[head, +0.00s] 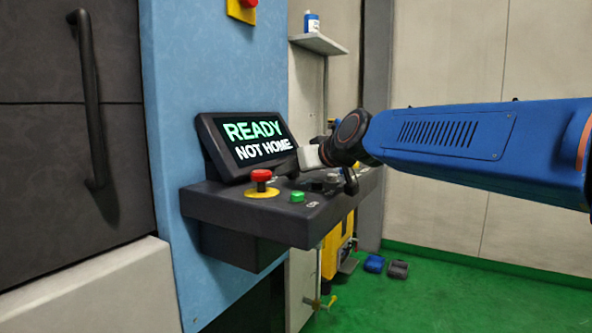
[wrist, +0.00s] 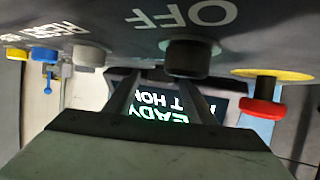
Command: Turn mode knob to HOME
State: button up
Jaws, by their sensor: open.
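In the wrist view, which looks upside down, a dark round knob (wrist: 188,58) sits on the black panel beside the white word OFF. It looks like the mode knob, but no HOME mark is readable. My gripper (wrist: 165,84) has its two dark fingers apart, with the screen showing between them and nothing held. The knob is just beyond the fingertips, nearer the right finger; contact cannot be told. The screen (head: 258,142) reads READY, NOT HOME.
A red mushroom button (head: 261,176) on a yellow base and a green button (head: 297,196) are on the console (head: 265,215). In the wrist view, a grey knob (wrist: 88,55) and a blue key-like part (wrist: 48,72) are left of the dark knob. The green floor (head: 440,300) is mostly clear.

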jog(key=v, duration=1.7)
jog(key=shift+s+d, duration=0.1)
jog(key=shift+s, duration=0.1)
jog(key=shift+s, duration=0.1)
